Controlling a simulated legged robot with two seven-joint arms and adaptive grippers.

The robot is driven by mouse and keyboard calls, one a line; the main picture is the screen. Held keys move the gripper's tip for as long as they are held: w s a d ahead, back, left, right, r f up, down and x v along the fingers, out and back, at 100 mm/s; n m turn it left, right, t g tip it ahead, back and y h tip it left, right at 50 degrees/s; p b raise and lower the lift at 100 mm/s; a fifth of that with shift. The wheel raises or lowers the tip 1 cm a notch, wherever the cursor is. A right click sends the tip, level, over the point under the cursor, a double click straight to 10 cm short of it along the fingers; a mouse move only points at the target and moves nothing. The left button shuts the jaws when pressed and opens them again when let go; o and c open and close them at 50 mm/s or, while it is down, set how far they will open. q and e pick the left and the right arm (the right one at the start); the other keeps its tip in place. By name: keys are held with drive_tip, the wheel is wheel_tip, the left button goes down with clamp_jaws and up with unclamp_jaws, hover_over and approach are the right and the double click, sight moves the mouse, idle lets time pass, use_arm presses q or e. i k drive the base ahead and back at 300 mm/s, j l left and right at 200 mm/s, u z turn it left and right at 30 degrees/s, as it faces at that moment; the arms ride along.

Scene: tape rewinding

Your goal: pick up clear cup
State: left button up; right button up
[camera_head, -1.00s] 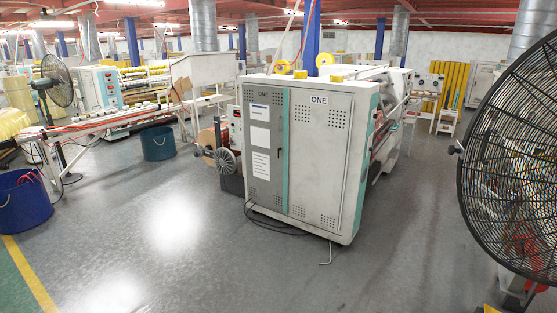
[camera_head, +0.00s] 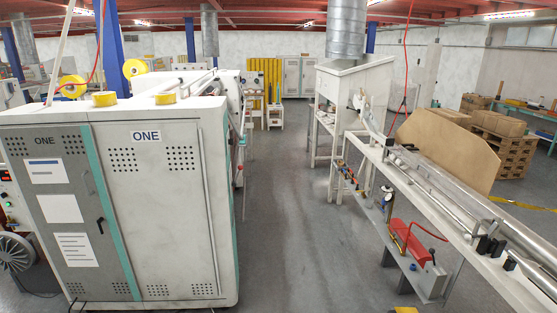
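I see no clear cup in the head view. Neither of my grippers is in view.
A large grey-white cabinet (camera_head: 165,200) marked ONE stands close on the left, with yellow tape rolls (camera_head: 135,68) on and behind it. A long machine bench (camera_head: 440,195) runs along the right, with a red tool (camera_head: 408,238) on its lower shelf. An open grey floor aisle (camera_head: 295,230) lies between them.

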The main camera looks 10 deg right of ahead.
sight(369, 203)
drive_tip(key=i+l+z, duration=0.1)
drive_tip(key=i+z, duration=0.15)
drive_tip(key=i, duration=0.3)
drive_tip(key=i+z, duration=0.25)
drive_tip(key=i, duration=0.3)
drive_tip(key=i+j+z, duration=0.1)
drive_tip(key=i+z, duration=0.15)
drive_tip(key=i, duration=0.35)
drive_tip(key=i+j+z, duration=0.25)
drive_tip(key=i, duration=0.3)
